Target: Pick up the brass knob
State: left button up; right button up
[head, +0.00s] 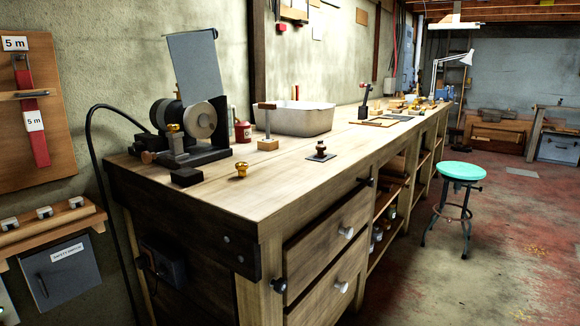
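A small brass knob (241,170) stands on the near left part of the wooden workbench top (290,185), close to the bench's left end. It is uncovered, with clear wood around it. Another brass-coloured piece (174,128) shows on the front of the bench grinder (190,130), behind and left of the knob. Neither of my grippers is in view.
A black block (186,177) lies left of the knob, and a small dark fixture (320,152) stands to its right. Behind are a red can (243,132) and a pale basin (300,119). A green-topped stool (461,171) stands on the floor right of the bench.

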aim_at(173, 128)
jog(key=u, duration=0.85)
jog(key=i+l+u, duration=0.1)
jog(key=l+u, duration=0.8)
jog(key=l, duration=0.15)
jog(key=l+u, duration=0.2)
jog(key=l, duration=0.4)
jog(key=k+l+u, duration=0.25)
jog(key=l, duration=0.3)
jog(key=k+l, duration=0.1)
jog(key=l, duration=1)
jog(key=k+l+u, duration=0.1)
jog(key=l, duration=0.4)
jog(key=k+l, duration=0.15)
jog(key=l, duration=0.4)
jog(key=k+l, duration=0.1)
jog(key=l, duration=0.45)
jog(key=j+z, duration=0.25)
jog(key=j, duration=0.8)
jog(key=j+z, duration=0.3)
jog(key=j, duration=0.8)
